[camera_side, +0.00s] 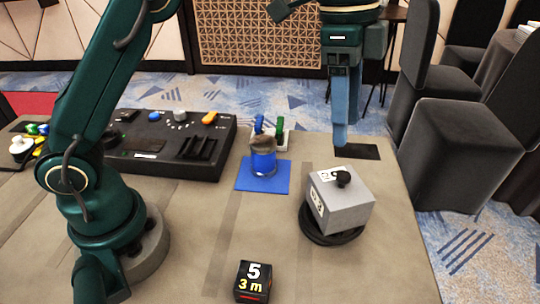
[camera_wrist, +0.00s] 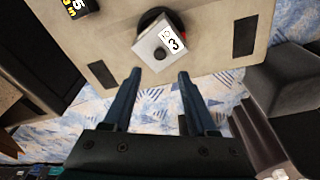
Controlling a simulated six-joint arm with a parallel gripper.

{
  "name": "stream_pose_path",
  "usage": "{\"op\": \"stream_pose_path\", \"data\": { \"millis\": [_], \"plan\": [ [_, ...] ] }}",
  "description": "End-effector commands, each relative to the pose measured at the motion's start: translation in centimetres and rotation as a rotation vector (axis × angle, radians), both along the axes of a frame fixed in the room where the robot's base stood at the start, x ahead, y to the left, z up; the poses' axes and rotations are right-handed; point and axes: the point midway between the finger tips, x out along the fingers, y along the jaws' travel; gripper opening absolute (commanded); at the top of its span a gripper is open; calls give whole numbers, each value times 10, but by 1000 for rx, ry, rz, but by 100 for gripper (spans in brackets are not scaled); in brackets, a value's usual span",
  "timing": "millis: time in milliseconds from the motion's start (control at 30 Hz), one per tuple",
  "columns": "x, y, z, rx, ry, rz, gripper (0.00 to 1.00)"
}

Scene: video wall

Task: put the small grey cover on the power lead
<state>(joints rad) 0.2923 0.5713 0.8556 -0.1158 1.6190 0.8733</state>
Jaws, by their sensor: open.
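The small grey cover (camera_side: 348,207) is a box with a black knob on top and a white numbered label. It sits over a coiled black lead (camera_side: 320,238), which shows around its lower edge at the front right of the table. In the wrist view the cover (camera_wrist: 149,48) lies just beyond the fingertips, with part of the dark coil (camera_wrist: 148,17) past it and a bit of red at its side. My gripper (camera_side: 340,143) is open and empty, pointing down above and behind the cover, apart from its knob. What lies under the cover is hidden.
A black control console (camera_side: 170,150) stands at the back left. A blue container (camera_side: 263,163) stands on a blue mat (camera_side: 250,186). A black block marked "5 3 m" (camera_side: 253,281) is at the front. A flat black patch (camera_side: 362,152) lies near the back edge. Chairs stand beyond the table.

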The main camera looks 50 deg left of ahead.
Motion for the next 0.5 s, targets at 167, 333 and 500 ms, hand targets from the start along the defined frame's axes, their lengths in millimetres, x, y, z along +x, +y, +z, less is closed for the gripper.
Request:
{"op": "stream_pose_path", "data": {
  "millis": [167, 333, 500],
  "plan": [
    [0, 2, 17, -1, -3, 0, 58],
    [1, 3, 25, -2, -2, 0, 58],
    [0, 4, 32, -2, -1, 0, 58]
  ]
}}
